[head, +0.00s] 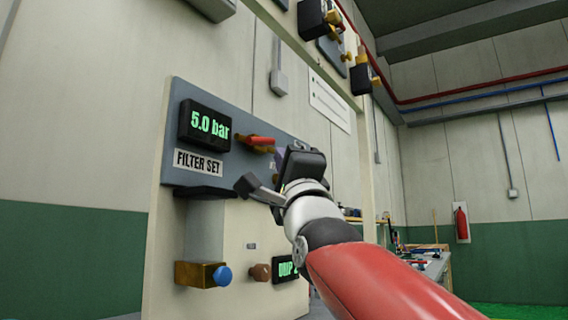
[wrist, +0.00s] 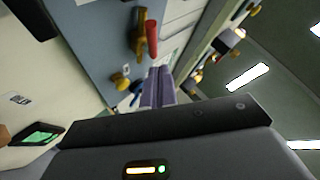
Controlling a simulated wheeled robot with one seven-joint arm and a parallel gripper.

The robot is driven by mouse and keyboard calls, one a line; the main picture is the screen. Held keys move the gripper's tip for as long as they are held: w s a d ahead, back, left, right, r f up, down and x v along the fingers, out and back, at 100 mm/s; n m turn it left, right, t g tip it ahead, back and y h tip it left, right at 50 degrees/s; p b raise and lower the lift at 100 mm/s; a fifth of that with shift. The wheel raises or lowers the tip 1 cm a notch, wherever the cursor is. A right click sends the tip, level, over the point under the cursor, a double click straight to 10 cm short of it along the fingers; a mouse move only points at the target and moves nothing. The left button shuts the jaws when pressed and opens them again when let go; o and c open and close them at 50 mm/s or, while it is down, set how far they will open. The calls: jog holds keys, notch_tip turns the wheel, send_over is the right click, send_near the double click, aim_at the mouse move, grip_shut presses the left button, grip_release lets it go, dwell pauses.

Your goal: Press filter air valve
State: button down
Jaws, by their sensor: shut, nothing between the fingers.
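A grey-blue panel (head: 180,100) carries a black display reading 5.0 bar (head: 206,125) and a FILTER SET label (head: 198,163). Right of them is a brass valve with a red lever (head: 257,141). In the wrist view the red lever (wrist: 152,38) is beyond my fingertips, apart from them in the picture. My gripper (head: 279,157) is just right of the lever in the head view, partly hidden by my wrist. Its purple fingers (wrist: 158,72) are shut and empty, pointing at the panel. I cannot tell whether they touch anything. No part is labelled as the air valve.
Below are a brass fitting with a blue knob (head: 223,276), a brown knob (head: 261,272) and a second display (head: 286,269). Black and brass fittings (head: 362,76) hang above.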

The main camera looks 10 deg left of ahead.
jog(key=s+r+b+v, duration=0.1)
jog(key=b+v, duration=0.2)
jog(key=v, duration=0.6)
jog(key=shift+s+a+f, duration=0.2)
jog(key=shift+s, duration=0.2)
